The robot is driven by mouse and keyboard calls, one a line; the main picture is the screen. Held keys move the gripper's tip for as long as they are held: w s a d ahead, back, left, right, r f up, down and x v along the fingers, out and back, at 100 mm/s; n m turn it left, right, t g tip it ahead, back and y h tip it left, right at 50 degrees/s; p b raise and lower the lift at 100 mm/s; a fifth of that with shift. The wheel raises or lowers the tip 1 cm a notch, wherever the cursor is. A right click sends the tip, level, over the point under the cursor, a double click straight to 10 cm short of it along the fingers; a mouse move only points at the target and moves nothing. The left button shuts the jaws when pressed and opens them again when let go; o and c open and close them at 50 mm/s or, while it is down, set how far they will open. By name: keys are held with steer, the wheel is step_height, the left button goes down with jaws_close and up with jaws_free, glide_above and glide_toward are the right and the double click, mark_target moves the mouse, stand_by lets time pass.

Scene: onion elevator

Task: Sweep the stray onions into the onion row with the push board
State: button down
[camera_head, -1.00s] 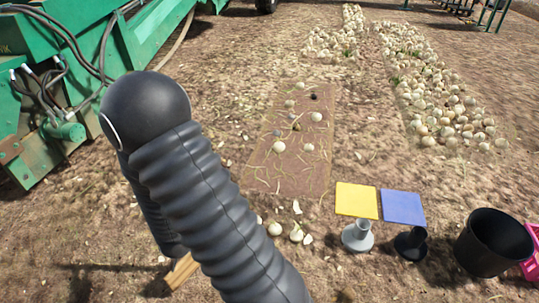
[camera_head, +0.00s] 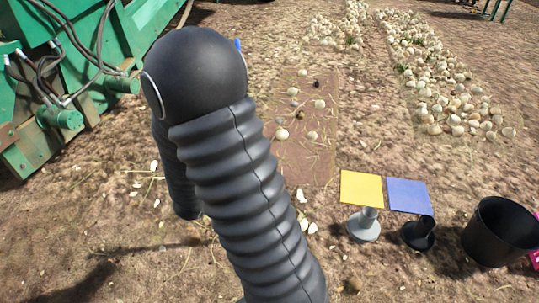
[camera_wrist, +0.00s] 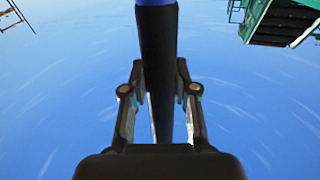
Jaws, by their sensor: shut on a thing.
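My gripper (camera_wrist: 159,100) is shut on a long dark bar with a blue end, seen in the wrist view; I take it for the push board (camera_wrist: 158,50). The board's broad face cannot be made out. In the head view my arm hides the gripper, and a small blue tip shows just behind it. Several stray onions (camera_head: 319,104) lie scattered on a bare brown strip right of my arm. The onion row (camera_head: 335,33) is heaped beyond the strip's far end. A second, longer onion row (camera_head: 440,85) runs along the right.
A yellow plate (camera_head: 361,188) and a blue plate (camera_head: 409,196) on stands are at the lower right, beside a black bucket (camera_head: 498,233). A green machine (camera_head: 60,120) fills the upper left. White scraps lie near the strip's near end.

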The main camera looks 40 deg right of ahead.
steer(key=s+d+m+g+h+b, duration=0.1)
steer(key=s+d+m+g+h, duration=0.1)
steer(key=s+d+m+g, duration=0.3)
steer(key=shift+f+g+b, duration=0.7)
steer(key=shift+f+b, duration=3.05)
steer(key=shift+f, duration=0.85)
steer(key=w+d+p, duration=0.1)
steer(key=w+d, duration=1.2)
steer(key=d, duration=0.3)
steer(key=w+d, duration=1.4)
steer(key=d, duration=0.2)
steer(key=shift+d+r+n+p, duration=0.2)
steer(key=shift+r+n+p, duration=0.05)
steer(key=shift+n+p, duration=0.15)
